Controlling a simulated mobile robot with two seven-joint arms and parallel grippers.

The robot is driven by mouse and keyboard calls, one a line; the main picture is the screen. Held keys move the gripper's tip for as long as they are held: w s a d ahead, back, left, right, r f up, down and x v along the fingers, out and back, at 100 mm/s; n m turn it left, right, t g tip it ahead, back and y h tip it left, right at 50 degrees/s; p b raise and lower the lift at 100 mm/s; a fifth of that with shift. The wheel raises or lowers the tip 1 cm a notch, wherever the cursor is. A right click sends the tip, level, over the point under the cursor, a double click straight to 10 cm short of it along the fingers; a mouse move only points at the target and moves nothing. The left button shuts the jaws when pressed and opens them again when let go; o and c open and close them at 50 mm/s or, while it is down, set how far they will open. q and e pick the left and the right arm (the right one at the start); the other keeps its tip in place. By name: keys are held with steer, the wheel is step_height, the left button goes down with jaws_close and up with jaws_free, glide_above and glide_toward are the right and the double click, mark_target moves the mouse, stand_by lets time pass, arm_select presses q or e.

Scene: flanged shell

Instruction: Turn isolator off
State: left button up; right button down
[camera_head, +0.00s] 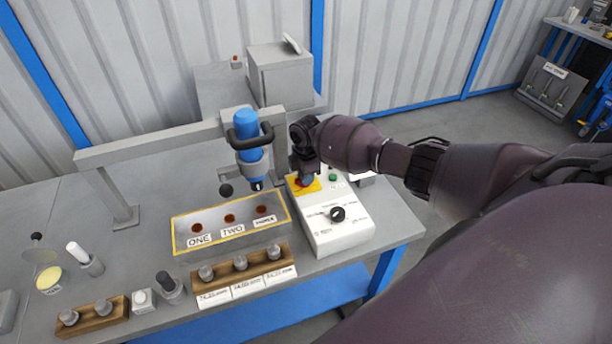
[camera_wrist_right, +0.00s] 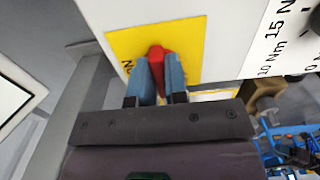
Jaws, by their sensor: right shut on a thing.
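The isolator is a red handle (camera_wrist_right: 157,60) on a yellow plate (camera_wrist_right: 187,42) on the white control box (camera_head: 338,222). In the right wrist view my right gripper (camera_wrist_right: 160,76) has its two blue-grey fingers shut on the red handle, one on each side. In the head view the right gripper (camera_head: 304,180) reaches down over the yellow plate (camera_head: 313,186) and hides most of the handle. Printed letters on the plate are partly covered, so the switch position cannot be read. My left gripper is in neither view.
A green button (camera_head: 333,177) and a black dial (camera_head: 337,214) sit on the box. A blue tool (camera_head: 245,130) hangs left of my gripper above a yellow-rimmed tray (camera_head: 230,241). Wooden blocks with pegs (camera_head: 240,270) stand in front. A grey cabinet (camera_head: 282,77) stands behind.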

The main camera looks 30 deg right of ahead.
steer(key=c, duration=1.1)
jaws_free()
steer(key=shift+c, duration=0.2)
step_height(320, 180, up, 11)
steer(key=shift+f, duration=0.15)
